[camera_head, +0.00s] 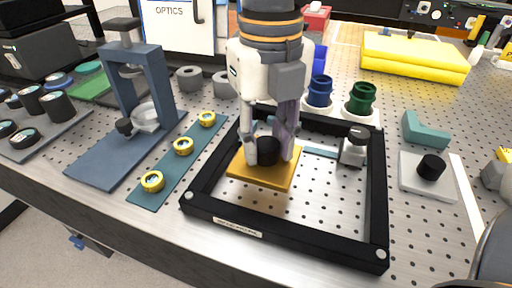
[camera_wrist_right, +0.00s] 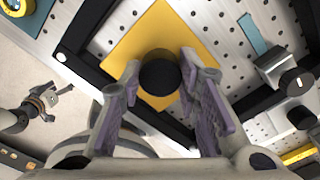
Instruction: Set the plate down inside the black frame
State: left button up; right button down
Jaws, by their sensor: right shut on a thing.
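The plate is a flat yellow square (camera_head: 250,176) with a round black knob (camera_head: 268,150). It also shows in the wrist view (camera_wrist_right: 131,50). My right gripper (camera_head: 270,158) points down, its two fingers shut on the knob from either side. The black frame (camera_head: 285,240) is a square of dark bars lying on the perforated table. In the head view the plate appears within the frame's opening, towards its left side. I cannot tell whether it touches the table. My left gripper (camera_wrist_right: 58,94) shows small in the wrist view, off the table edge, its fingers apparently apart and empty.
A metal clamp block (camera_head: 354,148) with a blue-grey strip sits at the frame's right bar. A teal strip with yellow rings (camera_head: 183,146) and a blue-grey stand (camera_head: 140,90) are left. Blue and green cylinders (camera_head: 361,98) stand behind. The frame's right interior has bare table.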

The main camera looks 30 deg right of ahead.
aim_at(265, 159)
jog(key=shift+w+d+f, duration=0.1)
jog(key=shift+w+f, duration=0.1)
jog(key=shift+f, duration=0.5)
jog(key=shift+w+d+f, duration=0.1)
jog(key=shift+w+f, duration=0.05)
jog(key=shift+f, duration=0.55)
jog(key=shift+w+f, duration=0.2)
jog(key=shift+f, duration=0.5)
jog(key=shift+f, duration=0.1)
jog(key=c, duration=1.2)
grip_release()
jog(key=shift+f, duration=0.1)
notch_tip(265, 159, up, 12)
jog(key=shift+r, duration=0.2)
